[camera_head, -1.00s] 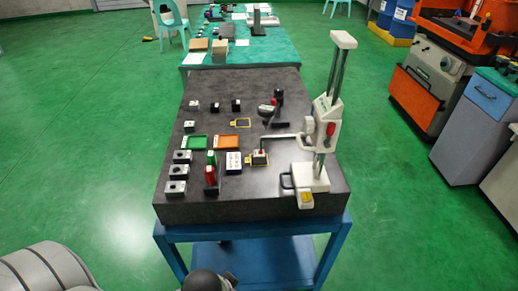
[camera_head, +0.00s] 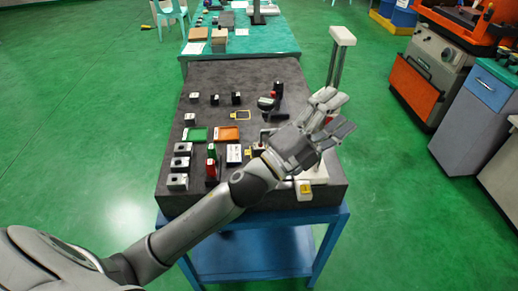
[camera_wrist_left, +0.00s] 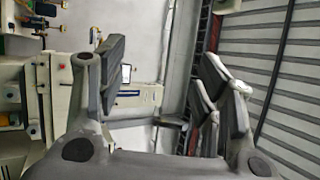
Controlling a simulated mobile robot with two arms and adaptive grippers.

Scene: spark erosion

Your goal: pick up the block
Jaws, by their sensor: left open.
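Several small blocks stand on the dark surface plate (camera_head: 215,80), and I cannot tell which is the task's block. A white block with dark marks (camera_head: 234,153) is right of the red and green pieces. Grey blocks (camera_head: 178,181) stand in a column at the left edge. My left gripper (camera_head: 335,115) is open and raised in front of the height gauge (camera_head: 335,65), right of and apart from these blocks. In the left wrist view its fingers (camera_wrist_left: 165,75) are spread with nothing held between them. My left forearm crosses the plate's front right and hides part of it.
Green (camera_head: 195,134) and orange (camera_head: 226,133) trays lie mid-plate. A dial stand (camera_head: 277,92) and small dark blocks (camera_head: 236,98) are farther back. A teal table (camera_head: 270,42) stands behind. The plate's back left is bare.

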